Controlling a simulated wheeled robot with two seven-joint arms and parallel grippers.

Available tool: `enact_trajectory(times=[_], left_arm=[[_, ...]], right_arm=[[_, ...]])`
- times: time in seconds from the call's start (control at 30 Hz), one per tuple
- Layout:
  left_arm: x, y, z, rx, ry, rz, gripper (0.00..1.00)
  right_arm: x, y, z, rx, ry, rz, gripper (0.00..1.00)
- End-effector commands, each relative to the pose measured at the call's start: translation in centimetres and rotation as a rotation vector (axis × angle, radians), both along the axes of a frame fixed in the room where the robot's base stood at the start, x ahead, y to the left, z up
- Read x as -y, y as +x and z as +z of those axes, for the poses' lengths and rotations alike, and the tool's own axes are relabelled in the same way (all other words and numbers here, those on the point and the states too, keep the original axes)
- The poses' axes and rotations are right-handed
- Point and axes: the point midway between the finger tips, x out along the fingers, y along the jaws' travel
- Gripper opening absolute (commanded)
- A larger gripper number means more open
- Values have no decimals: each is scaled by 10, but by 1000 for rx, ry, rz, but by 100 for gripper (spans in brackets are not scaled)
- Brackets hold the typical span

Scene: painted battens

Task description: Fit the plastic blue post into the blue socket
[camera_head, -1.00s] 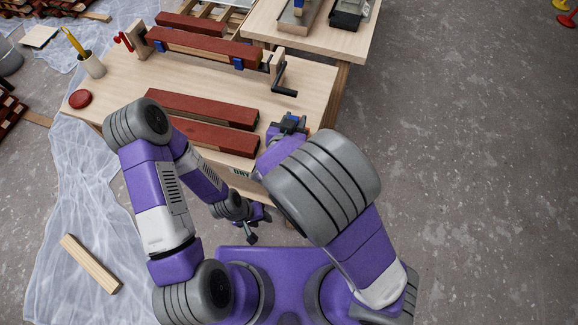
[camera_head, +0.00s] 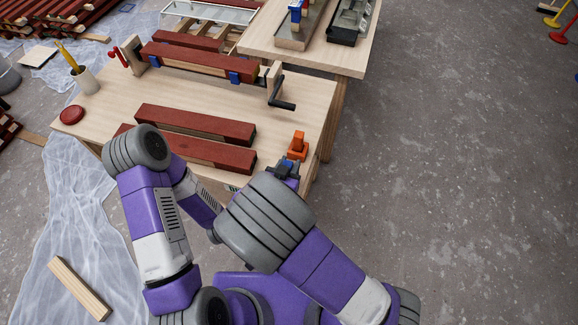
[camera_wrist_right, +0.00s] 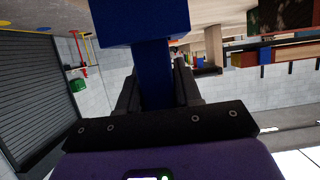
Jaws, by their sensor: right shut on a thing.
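My right gripper (camera_wrist_right: 155,90) is shut on the blue post in the right wrist view. The post shows a dark blue stem (camera_wrist_right: 154,75) between the fingers and a wider blue block (camera_wrist_right: 140,22) at its outer end. In the head view, a small part of the blue post (camera_head: 286,168) shows at the table's near right corner, beyond my right forearm. The gripper's fingers are mostly hidden there. A blue piece (camera_head: 296,14) stands on the far table; I cannot tell whether it is the blue socket. My left gripper is hidden behind my right arm.
An orange piece (camera_head: 297,146) stands at the near table's right edge, close beyond the held post. Two red battens (camera_head: 195,124) lie on this table (camera_head: 110,100).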

Motion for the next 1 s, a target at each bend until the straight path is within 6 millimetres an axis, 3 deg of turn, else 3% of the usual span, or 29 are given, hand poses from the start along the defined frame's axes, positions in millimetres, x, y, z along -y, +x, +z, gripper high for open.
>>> enact_trajectory(times=[0.3,0.33,0.47,0.83,1.0], left_arm=[[0,0,-2,0,0,0,43],[0,0,-1,0,0,0,43],[0,0,-1,0,0,0,43],[0,0,3,0,0,0,43],[0,0,13,0,0,0,43]], right_arm=[[0,0,-3,1,0,1,3],[0,0,-2,1,1,1,38],[0,0,-2,1,0,1,58],[0,0,4,1,1,1,59],[-9,-23,15,0,-1,6,59]])
